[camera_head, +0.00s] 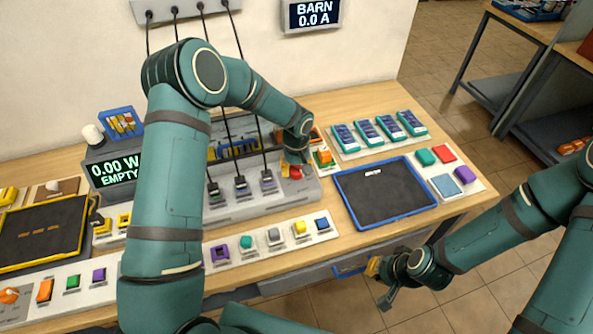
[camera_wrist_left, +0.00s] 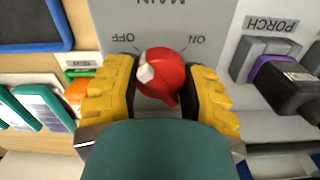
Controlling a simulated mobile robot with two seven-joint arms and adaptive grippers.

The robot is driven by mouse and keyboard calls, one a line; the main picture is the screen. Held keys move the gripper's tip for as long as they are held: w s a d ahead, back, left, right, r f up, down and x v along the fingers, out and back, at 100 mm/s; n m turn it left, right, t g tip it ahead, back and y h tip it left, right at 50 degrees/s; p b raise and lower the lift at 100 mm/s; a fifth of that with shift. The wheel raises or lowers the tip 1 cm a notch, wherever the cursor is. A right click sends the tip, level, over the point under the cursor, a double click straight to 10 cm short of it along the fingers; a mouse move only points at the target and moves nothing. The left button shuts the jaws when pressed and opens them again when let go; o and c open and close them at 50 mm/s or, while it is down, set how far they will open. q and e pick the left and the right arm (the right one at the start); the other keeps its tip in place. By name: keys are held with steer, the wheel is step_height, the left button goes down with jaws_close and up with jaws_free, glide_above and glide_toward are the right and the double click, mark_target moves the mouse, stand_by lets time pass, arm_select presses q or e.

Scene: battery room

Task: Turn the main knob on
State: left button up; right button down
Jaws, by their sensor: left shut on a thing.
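The red main knob (camera_wrist_left: 160,75) is on a grey panel marked MAIN, with OFF and ON at its two sides. The lettering is upside down in the left wrist view. The knob's white pointer faces the OFF side. My left gripper (camera_wrist_left: 158,92) is shut on the knob, one yellow finger on each side. In the head view the left gripper (camera_head: 293,170) is at the right end of the panel, mostly covering the knob. My right gripper (camera_head: 380,283) hangs empty in front of the table edge, its fingers apart.
A blue-rimmed black tray (camera_head: 385,159) lies right of the panel. Plugs (camera_head: 240,182) with cables stand left of the knob; one socket is labelled PORCH (camera_wrist_left: 271,24). The display (camera_head: 117,172) reads 0.00 W, EMPTY; the wall display (camera_head: 313,14) reads BARN 0.0 A.

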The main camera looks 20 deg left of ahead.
arm_select(q)
steer(key=m+b, duration=0.1)
steer(key=m, duration=0.2)
steer(key=shift+f+m+b, duration=0.1)
steer(key=shift+m+b, duration=0.2)
steer(key=shift+b, duration=0.05)
steer(key=m+b, duration=0.1)
steer(key=m, duration=0.3)
steer(key=shift+m, duration=0.3)
steer(key=m+b, duration=0.1)
steer(key=m, duration=0.2)
steer(key=shift+m, duration=0.3)
steer(key=shift+s+m, duration=0.1)
steer(key=shift+m, duration=2.2)
steer(key=o, duration=1.3)
steer(key=shift+c, duration=0.2)
